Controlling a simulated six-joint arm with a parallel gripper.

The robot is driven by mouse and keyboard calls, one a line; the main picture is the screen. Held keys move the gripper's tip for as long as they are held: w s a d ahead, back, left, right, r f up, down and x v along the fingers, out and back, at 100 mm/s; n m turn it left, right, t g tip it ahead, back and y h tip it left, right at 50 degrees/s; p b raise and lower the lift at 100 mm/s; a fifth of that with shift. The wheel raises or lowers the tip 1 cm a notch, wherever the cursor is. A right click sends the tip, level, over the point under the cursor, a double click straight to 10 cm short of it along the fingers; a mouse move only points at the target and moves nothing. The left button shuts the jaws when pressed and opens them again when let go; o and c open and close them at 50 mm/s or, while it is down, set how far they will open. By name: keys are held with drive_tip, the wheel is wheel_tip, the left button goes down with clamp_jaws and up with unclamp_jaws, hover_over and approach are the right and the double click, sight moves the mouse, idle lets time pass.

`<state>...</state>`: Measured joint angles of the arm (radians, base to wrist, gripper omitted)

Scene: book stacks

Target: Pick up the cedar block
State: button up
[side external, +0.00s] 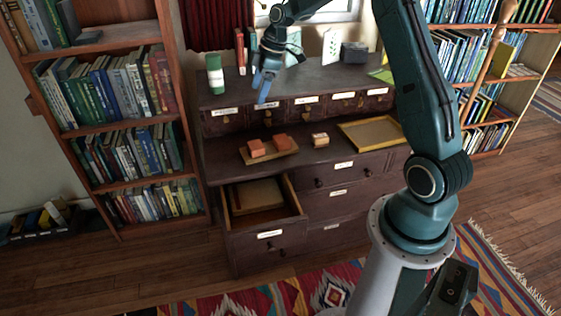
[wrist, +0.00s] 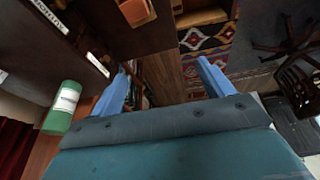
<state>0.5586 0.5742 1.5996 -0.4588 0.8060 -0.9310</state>
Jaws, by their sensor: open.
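Two reddish-orange blocks, left (side external: 256,148) and right (side external: 281,141), sit on a small wooden tray (side external: 272,159) on the cabinet's lower ledge. A paler tan block (side external: 320,140) stands to their right on the bare ledge. No label I can read tells which one is cedar. My gripper (side external: 263,98) is open and empty, in front of the row of small labelled drawers, above and behind the tray, clear of all the blocks. In the wrist view its two blue fingers (wrist: 165,68) are spread, and an orange block (wrist: 137,11) shows at the top edge.
A green-and-white bottle (side external: 215,75) stands on the cabinet top, left of my gripper; it also shows in the wrist view (wrist: 62,108). A shallow yellowish tray (side external: 372,133) lies on the ledge at right. A lower drawer (side external: 262,217) is pulled open below the blocks.

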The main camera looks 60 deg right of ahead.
drive_tip(key=w+d+f+n+y, duration=0.1)
drive_tip(key=d+f, duration=0.6)
drive_tip(key=f, duration=0.3)
drive_tip(key=shift+w+d+f+n, duration=0.2)
drive_tip(key=shift+f+n, duration=0.1)
drive_tip(key=shift+n, duration=0.1)
hover_over(256, 144)
drive_tip(key=s+d, duration=0.2)
drive_tip(key=shift+w+a+f, duration=0.15)
drive_tip(key=shift+f, duration=1.85)
drive_tip(key=shift+w+a+f, duration=0.1)
drive_tip(key=shift+f, duration=1.85)
drive_tip(key=shift+x, duration=2.6)
drive_tip(key=shift+s, duration=0.15)
drive_tip(key=c, duration=1.1)
drive_tip(key=shift+d, duration=0.1)
